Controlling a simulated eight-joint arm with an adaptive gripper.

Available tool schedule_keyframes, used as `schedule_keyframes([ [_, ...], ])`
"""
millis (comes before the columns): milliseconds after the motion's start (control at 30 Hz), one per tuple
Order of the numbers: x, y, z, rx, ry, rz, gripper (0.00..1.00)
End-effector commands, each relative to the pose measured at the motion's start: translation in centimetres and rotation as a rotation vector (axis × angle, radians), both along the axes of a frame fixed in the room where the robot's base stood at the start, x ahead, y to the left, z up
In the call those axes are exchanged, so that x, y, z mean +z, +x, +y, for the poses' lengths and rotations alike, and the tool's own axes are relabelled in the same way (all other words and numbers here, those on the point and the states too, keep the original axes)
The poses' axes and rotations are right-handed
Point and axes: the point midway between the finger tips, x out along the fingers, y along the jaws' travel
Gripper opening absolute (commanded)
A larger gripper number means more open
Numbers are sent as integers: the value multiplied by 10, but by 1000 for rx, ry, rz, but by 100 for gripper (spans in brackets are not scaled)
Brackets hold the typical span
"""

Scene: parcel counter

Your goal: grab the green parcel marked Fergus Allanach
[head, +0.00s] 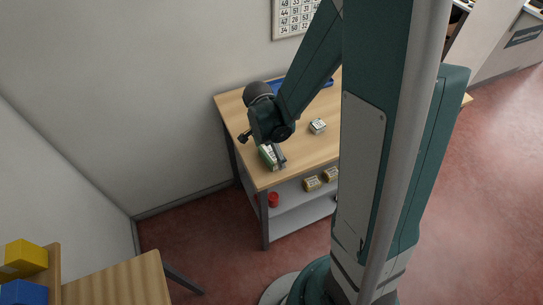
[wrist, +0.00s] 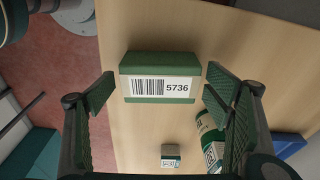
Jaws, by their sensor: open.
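A green parcel (wrist: 160,66) lies on the wooden counter in the wrist view, with a white label (wrist: 160,87) carrying a barcode and the number 5736. No name can be read on it. My gripper (wrist: 158,88) is open, with one finger on each side of this parcel and gaps to both. A green and white parcel shows in the head view (head: 266,154) near the counter's front left corner, below my gripper. A second green item (wrist: 208,140) with white labels lies at lower right in the wrist view, partly hidden behind the right finger.
A small labelled box (head: 317,126) stands on the counter (head: 309,152) to the right; it also shows in the wrist view (wrist: 171,157). A blue object (wrist: 288,146) lies beyond the right finger. Brown parcels (head: 312,184) and a red item (head: 273,199) sit on the lower shelf.

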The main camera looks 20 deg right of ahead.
Motion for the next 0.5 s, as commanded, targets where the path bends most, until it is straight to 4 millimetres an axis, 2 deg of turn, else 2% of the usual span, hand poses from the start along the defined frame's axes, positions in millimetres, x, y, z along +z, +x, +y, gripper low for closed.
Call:
schedule_keyframes([
  [167,0,0,0,0,0,0,78],
  [433,0,0,0,0,0,0,46],
  [500,0,0,0,0,0,0,46],
])
